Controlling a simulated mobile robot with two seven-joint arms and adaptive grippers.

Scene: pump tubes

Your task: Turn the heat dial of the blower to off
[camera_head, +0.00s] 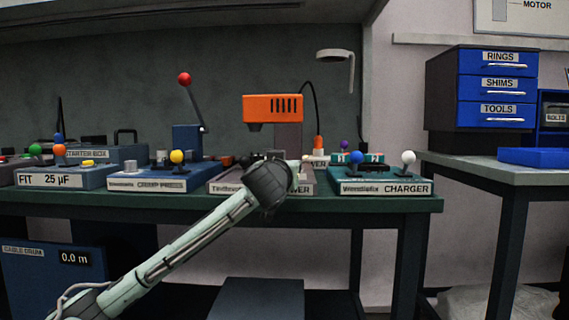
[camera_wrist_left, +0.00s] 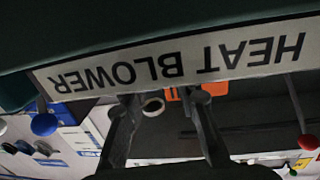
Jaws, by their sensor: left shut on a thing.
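The orange heat blower (camera_head: 272,108) stands on a grey base at the middle of the bench. Its label plate (camera_wrist_left: 170,62) fills the top of the left wrist view, upside down. My left gripper (camera_head: 278,178) is at the front of this base and covers part of the label in the head view. In the left wrist view its two fingers (camera_wrist_left: 163,97) reach the label's edge, shut on what seems to be the heat dial. The dial is not clearly visible, and I cannot tell its setting. My right gripper is in neither view.
The crimp press (camera_head: 160,183) with its red-knobbed lever stands left of the blower. The charger (camera_head: 380,187) with blue and white knobs stands right. Blue drawers (camera_head: 497,88) stand on the right table.

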